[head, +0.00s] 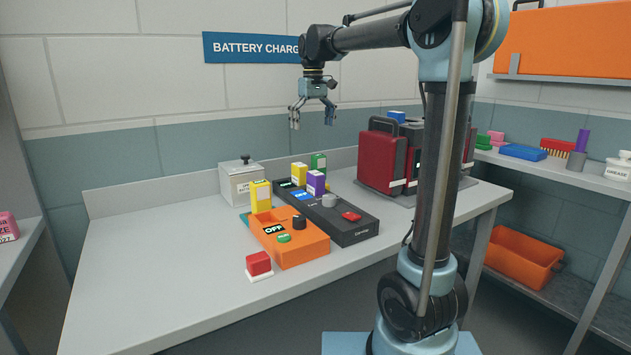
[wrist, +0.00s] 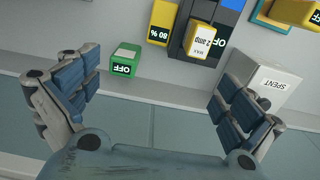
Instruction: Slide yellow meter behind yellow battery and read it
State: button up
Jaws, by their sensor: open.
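In the wrist view a yellow block with a black "80 %" label (wrist: 162,22) stands beside a yellow block topped "MAX 2 amp" (wrist: 202,40). I cannot tell for certain which is the yellow meter and which the yellow battery. In the head view a yellow block (head: 299,172) stands at the black charger (head: 340,222), and another yellow block (head: 261,196) stands at the orange device (head: 290,245). My gripper (head: 312,118) is open and empty, high above the back of the bench. Its spread fingers (wrist: 148,108) touch nothing.
A green block marked "OFF" (wrist: 125,60) stands near the wall. A purple block (head: 316,182) stands at the charger. A white "SPENT" box (wrist: 258,80) is near the orange device. Red cases (head: 383,160) stand right. The bench's left part is clear.

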notch_tip(320, 180, down, 9)
jog(key=shift+d+f, duration=0.2)
dwell(0.3)
dwell(0.6)
